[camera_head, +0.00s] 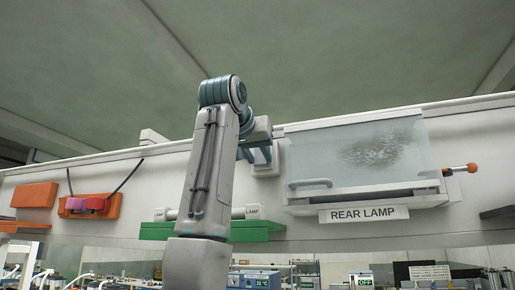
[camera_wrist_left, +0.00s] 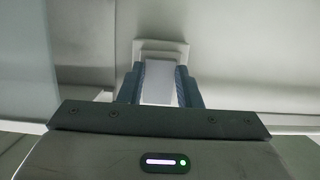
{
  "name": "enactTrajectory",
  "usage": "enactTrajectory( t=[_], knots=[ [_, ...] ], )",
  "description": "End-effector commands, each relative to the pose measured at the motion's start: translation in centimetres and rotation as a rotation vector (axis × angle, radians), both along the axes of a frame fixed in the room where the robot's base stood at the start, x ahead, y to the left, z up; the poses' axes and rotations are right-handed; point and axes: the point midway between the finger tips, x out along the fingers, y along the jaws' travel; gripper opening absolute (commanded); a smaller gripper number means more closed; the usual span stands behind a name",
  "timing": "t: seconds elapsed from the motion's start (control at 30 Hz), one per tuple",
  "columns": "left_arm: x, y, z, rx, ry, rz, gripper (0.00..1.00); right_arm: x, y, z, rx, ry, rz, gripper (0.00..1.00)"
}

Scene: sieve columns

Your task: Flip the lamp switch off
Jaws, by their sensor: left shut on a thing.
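The lamp switch has a square white wall plate (camera_head: 268,170) left of the rear lamp in the head view. In the left wrist view, a pale block-like lever (camera_wrist_left: 158,85) stands out from the plate. My left gripper (camera_head: 258,156) is at this switch, mostly behind its own arm in the head view. In the wrist view its two blue fingers (camera_wrist_left: 159,78) are on both sides of the lever, shut on it. Whether the switch is on or off cannot be told. My right gripper is not in view.
The rear lamp's frosted panel (camera_head: 330,155) with a handle is just right of the switch, above a "REAR LAMP" label (camera_head: 363,214). An orange-tipped rod (camera_head: 460,169) sticks out at its right. A green shelf (camera_head: 255,231) is below. Orange holders (camera_head: 90,206) hang at the left.

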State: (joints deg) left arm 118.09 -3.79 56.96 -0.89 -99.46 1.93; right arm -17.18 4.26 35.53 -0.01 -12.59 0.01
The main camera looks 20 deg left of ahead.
Motion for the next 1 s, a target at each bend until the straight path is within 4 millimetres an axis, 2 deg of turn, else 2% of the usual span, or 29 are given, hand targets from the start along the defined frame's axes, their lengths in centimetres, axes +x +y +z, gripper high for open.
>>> enactTrajectory(
  t=[0.03, 0.37, 0.4, 0.5, 0.83, 1.0],
  knots=[
    [-0.1, 0.0, 0.5, 0.001, 0.021, 0.000, 0.08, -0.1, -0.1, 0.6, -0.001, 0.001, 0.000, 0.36],
    [-0.2, 0.0, 0.2, 0.000, 0.042, 0.000, 0.08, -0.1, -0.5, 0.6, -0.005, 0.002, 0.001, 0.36],
    [-0.2, 0.0, 0.2, 0.000, 0.042, 0.000, 0.33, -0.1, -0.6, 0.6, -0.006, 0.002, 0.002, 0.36],
    [-0.2, 0.0, 0.2, 0.001, 0.042, 0.000, 0.52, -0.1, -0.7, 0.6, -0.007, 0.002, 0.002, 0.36],
    [-0.4, 0.0, 0.2, 0.001, 0.041, 0.000, 0.53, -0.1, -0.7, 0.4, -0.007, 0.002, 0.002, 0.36],
    [-2.5, 0.1, 0.6, 0.001, 0.039, 0.000, 0.53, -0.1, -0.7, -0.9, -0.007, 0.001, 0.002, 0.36]
  ],
)
